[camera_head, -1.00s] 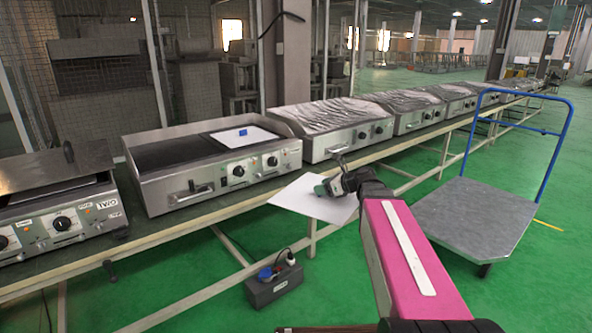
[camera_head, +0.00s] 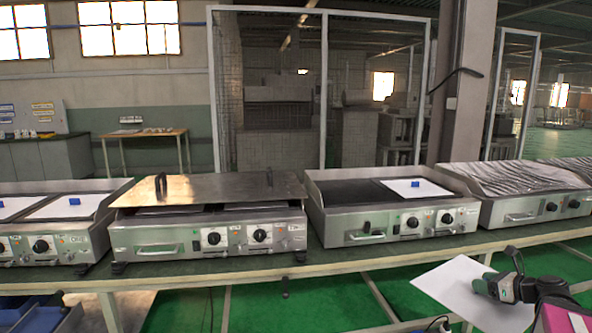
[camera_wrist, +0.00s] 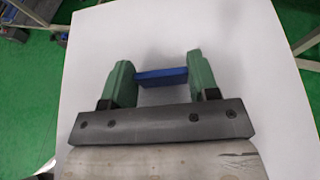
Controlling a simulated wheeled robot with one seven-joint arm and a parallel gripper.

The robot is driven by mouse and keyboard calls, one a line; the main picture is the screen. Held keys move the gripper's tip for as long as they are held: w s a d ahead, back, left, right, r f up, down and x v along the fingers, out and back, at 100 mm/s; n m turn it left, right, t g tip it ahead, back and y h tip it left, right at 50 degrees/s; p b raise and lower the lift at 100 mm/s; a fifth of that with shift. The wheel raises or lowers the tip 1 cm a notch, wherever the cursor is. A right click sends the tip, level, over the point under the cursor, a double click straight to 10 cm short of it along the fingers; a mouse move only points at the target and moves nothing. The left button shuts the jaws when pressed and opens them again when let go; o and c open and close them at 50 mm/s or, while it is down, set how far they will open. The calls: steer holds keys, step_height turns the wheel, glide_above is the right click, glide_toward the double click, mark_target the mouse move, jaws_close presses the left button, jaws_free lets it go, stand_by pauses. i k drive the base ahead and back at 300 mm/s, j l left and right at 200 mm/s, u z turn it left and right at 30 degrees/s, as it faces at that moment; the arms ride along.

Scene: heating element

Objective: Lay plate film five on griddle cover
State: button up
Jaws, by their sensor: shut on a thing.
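My gripper (camera_head: 497,288) is at the lower right of the head view, below and in front of the bench edge. Its green fingers, seen in the wrist view (camera_wrist: 160,64), are shut on a blue tab (camera_wrist: 162,77) of a white plate film (camera_wrist: 180,28). The film also shows in the head view (camera_head: 452,285), held tilted in the air. Any number on it cannot be read. A metal griddle cover (camera_head: 215,189) with two dark upright handles lies over the griddle left of centre; its top is bare.
A griddle at far left (camera_head: 60,205) bears two films. A wrapped griddle (camera_head: 525,190) stands at right. The bench edge (camera_head: 340,257) lies before me.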

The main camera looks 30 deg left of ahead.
mark_target(215, 190)
steer(key=k+j, duration=0.1)
steer(key=j, duration=0.3)
steer(key=k+j, duration=0.15)
steer(key=j, duration=0.25)
steer(key=k+j+u, duration=0.1)
steer(key=j, duration=0.3)
steer(key=k+j, duration=0.1)
steer(key=j, duration=0.35)
steer(key=k+j+u, duration=0.1)
steer(key=j, duration=0.3)
